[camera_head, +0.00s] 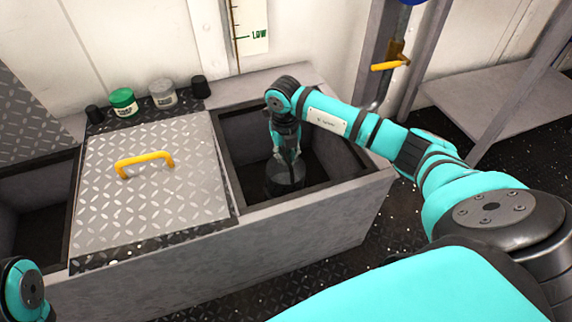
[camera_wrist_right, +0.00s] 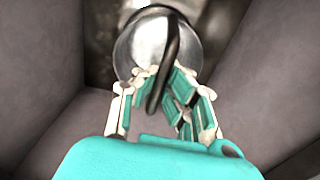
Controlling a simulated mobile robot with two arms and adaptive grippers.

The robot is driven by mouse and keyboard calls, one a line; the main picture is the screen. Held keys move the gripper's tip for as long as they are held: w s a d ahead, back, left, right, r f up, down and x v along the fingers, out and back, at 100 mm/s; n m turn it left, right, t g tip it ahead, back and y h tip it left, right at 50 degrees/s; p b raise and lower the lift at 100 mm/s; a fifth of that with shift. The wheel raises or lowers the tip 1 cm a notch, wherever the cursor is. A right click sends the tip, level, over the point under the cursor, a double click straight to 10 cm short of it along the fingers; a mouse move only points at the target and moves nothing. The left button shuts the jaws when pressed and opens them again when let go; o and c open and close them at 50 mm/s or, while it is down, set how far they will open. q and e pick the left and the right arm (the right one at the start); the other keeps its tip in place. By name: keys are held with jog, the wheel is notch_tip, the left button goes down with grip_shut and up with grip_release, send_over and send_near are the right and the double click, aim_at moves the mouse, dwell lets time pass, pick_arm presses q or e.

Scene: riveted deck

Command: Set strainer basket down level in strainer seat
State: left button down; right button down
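The strainer basket (camera_head: 285,180) is a dark round vessel down inside the open right-hand well of the grey box. In the right wrist view it shows as a shiny metal round (camera_wrist_right: 140,45) with a dark arched handle (camera_wrist_right: 172,60). My right gripper (camera_head: 287,152) reaches down into the well above the basket. In the wrist view its fingers (camera_wrist_right: 160,85) close in around the handle, which runs between them. The strainer seat cannot be made out; the basket and shadow cover the well's floor. My left gripper is out of view; only a left arm joint shows at lower left.
The well's dark rim (camera_head: 262,204) and walls stand close around my right gripper. A tread-plate lid (camera_head: 150,205) with a yellow handle (camera_head: 145,163) lies to the left. A green-lidded jar (camera_head: 124,103), a grey-lidded jar (camera_head: 162,94) and dark knobs stand behind it.

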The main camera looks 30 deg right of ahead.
jog(key=shift+f, duration=0.8)
jog(key=shift+f, duration=0.1)
jog(key=c, duration=1.5)
grip_release()
